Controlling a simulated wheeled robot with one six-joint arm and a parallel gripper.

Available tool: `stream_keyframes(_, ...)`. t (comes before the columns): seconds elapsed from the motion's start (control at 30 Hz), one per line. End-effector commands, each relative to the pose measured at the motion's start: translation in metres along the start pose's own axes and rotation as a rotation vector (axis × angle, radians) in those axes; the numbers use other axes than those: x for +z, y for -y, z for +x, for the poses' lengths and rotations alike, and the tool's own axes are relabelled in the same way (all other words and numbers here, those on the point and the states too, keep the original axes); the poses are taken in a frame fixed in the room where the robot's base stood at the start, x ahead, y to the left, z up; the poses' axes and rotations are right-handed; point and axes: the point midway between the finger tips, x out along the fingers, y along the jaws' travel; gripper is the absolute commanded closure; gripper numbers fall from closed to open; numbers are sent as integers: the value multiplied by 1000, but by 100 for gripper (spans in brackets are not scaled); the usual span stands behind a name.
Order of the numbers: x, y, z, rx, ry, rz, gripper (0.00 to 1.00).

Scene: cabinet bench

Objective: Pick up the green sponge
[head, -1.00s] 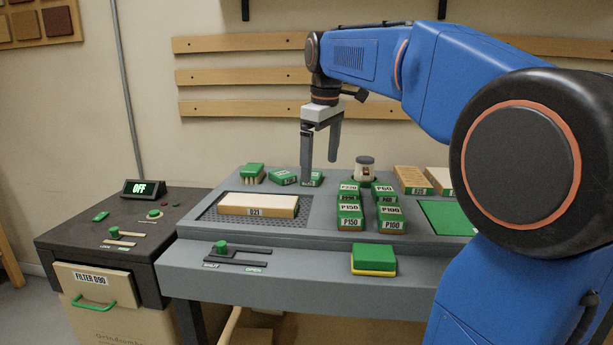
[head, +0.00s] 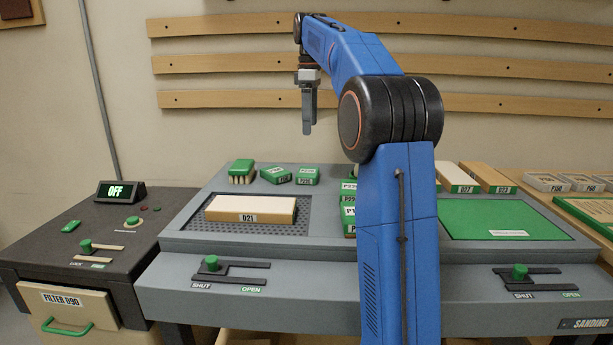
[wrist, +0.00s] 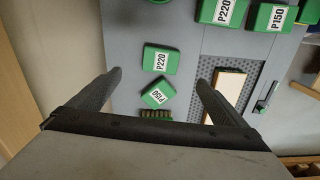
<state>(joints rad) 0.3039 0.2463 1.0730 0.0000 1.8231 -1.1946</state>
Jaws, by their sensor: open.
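The green sponge does not show in either current view. In the head view my arm covers the middle of the bench's front ledge, where the green and yellow sponge showed earlier. My gripper (head: 308,130) hangs pointing down, high above the back of the bench. Its two fingers stand apart with nothing between them in the wrist view (wrist: 159,82). Below it lie green-topped blocks, one marked P220 (wrist: 162,59) and one marked P150 (wrist: 158,94).
A pale D21 block (head: 251,208) lies on the perforated plate (head: 216,228). A green-topped brush (head: 242,171) stands behind it. A green mat (head: 505,220) lies at right. Green-knobbed sliders (head: 212,264) sit on the front ledge. A dark control box (head: 121,191) reads OFF.

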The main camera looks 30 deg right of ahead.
Motion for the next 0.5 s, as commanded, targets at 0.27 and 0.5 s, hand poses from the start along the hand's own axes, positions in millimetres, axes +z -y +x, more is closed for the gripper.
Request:
stream_keyframes(0.27, 0, 1, 50, -2, 1, 1, 3)
stream_keyframes(0.5, 0, 1, 88, -1, 0, 1, 3)
